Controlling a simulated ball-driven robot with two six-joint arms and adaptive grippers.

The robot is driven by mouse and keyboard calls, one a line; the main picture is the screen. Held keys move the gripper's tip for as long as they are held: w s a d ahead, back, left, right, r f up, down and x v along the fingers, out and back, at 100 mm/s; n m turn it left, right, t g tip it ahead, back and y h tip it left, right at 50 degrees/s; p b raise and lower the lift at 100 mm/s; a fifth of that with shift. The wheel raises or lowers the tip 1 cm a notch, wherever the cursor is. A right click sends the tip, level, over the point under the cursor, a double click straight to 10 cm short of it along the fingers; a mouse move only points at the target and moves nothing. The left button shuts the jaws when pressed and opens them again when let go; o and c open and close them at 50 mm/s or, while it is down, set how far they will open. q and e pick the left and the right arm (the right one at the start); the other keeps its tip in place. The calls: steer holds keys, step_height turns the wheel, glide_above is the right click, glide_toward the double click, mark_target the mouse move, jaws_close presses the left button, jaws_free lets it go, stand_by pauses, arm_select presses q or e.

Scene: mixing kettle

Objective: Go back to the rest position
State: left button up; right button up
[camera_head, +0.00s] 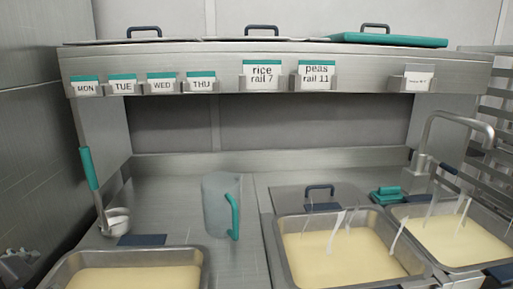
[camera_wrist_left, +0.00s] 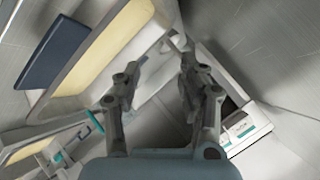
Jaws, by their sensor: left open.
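My left gripper (camera_head: 15,268) shows only in part at the lower left edge of the head view, left of the near-left pan. In the left wrist view my left gripper (camera_wrist_left: 160,68) has its two fingers apart with nothing between them. That view looks along the side of a pan with pale yellow contents (camera_wrist_left: 118,38), apart from the fingers as far as I can tell. My right gripper is in neither view.
A ladle with a teal handle (camera_head: 90,170) leans at the left. A clear jug with a teal handle (camera_head: 216,205) stands mid-counter. Pans of pale yellow contents (camera_head: 340,255) line the front. A tap (camera_head: 455,120) rises at the right. A labelled shelf (camera_head: 225,63) spans above.

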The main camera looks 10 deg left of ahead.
arm_select(q)
steer(key=s+d+f+n+g+h, duration=0.3)
steer(key=s+d+f+g+h, duration=0.25)
steer(key=s+d, duration=0.4)
step_height(320, 180, down, 32)
steer(key=s+a+g+b, duration=0.1)
steer(key=a+g+b, duration=0.1)
steer(key=b, duration=0.4)
steer(key=s+a+f+n+b, duration=0.1)
steer(key=s+f+b, duration=0.4)
steer(key=s+f, duration=1.4)
step_height(320, 180, down, 3)
steer(key=shift+s+a+f+g, duration=0.2)
steer(key=shift+s+g, duration=0.05)
steer(key=shift+g, duration=0.1)
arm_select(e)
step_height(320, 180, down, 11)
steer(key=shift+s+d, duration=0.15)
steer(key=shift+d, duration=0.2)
arm_select(q)
steer(key=shift+y, duration=0.25)
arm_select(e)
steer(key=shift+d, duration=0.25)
